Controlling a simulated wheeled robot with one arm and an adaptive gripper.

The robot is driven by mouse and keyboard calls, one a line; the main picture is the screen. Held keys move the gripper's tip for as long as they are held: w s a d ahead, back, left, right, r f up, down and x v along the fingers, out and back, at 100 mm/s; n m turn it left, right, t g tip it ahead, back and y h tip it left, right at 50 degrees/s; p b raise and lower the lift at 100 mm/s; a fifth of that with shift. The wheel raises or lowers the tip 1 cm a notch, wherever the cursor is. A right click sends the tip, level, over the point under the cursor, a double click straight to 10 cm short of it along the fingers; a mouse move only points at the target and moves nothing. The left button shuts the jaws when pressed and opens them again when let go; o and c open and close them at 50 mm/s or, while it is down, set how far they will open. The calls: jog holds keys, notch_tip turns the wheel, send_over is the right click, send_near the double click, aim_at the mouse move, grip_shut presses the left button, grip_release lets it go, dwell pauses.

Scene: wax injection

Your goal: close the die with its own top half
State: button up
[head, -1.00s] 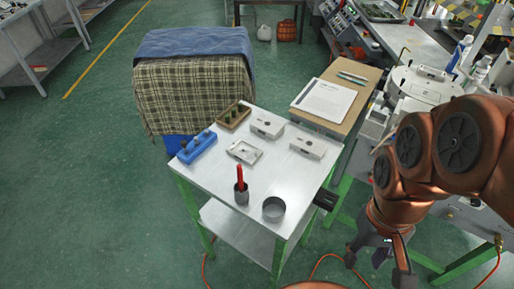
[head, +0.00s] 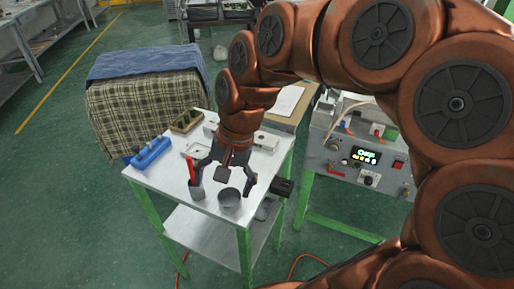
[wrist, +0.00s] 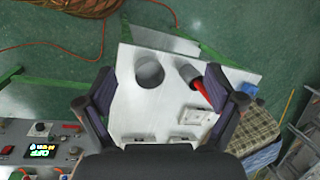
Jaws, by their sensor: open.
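An open die half (head: 195,150), a pale block with a hollow in its top face, lies on the metal table; it also shows in the wrist view (wrist: 197,116). Two other pale blocks lie behind it: one (head: 211,126) partly hidden by my arm, the other (head: 266,141) to the right. In the wrist view their edges (wrist: 181,139) (wrist: 133,140) show just above my gripper's body. I cannot tell which is the matching top half. My gripper (head: 223,184) is open and empty above the table's front, its fingers (wrist: 160,80) spread wide.
A blue rack (head: 151,153) and a brown tray (head: 187,121) stand at the left and back. A control box (head: 365,155) is at the right.

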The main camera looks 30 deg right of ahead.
jog(key=w+d+f+m+t+y+b, duration=0.1)
jog(key=w+d+m, duration=0.1)
jog(key=w+m, duration=0.15)
jog(key=w+d+m+t+b, duration=0.1)
jog(key=w+d+m+b, duration=0.1)
jog(key=w, duration=0.3)
jog(key=m+t+b, duration=0.5)
jog(key=m+b, duration=0.1)
jog(key=m, duration=1)
send_near(262, 137)
jog(key=shift+w+a+f+y, duration=0.15)
jog(key=shift+w+f+y, duration=0.25)
jog(key=shift+w+f, duration=0.35)
jog(key=shift+f, duration=0.1)
jog(key=shift+p+x, duration=0.65)
jog(key=shift+x, duration=2.85)
jog(key=shift+a, duration=0.1)
jog(key=c, duration=1.5)
